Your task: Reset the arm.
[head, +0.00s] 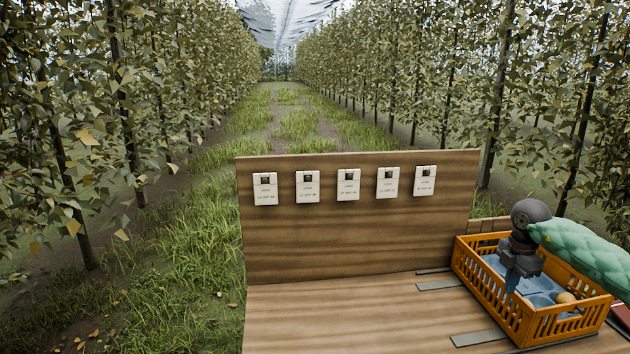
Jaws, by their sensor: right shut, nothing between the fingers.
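My right gripper (512,280) hangs over the orange crate (530,325) at the lower right of the head view. It points down at the crate's blue lining, and its fingers are shut with nothing visible between them. My right arm, in a green quilted sleeve, comes in from the right edge. A yellowish pear (566,297) lies in the crate's right part, apart from the gripper. Part of the crate's inside is hidden behind the gripper and arm. My left gripper is not in view.
The crate stands on a wooden deck (370,310) with flat grey strips. An upright wooden board (350,235) with several white tags stands behind the deck's left and middle. Leafy tree rows flank a grassy lane. The deck left of the crate is clear.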

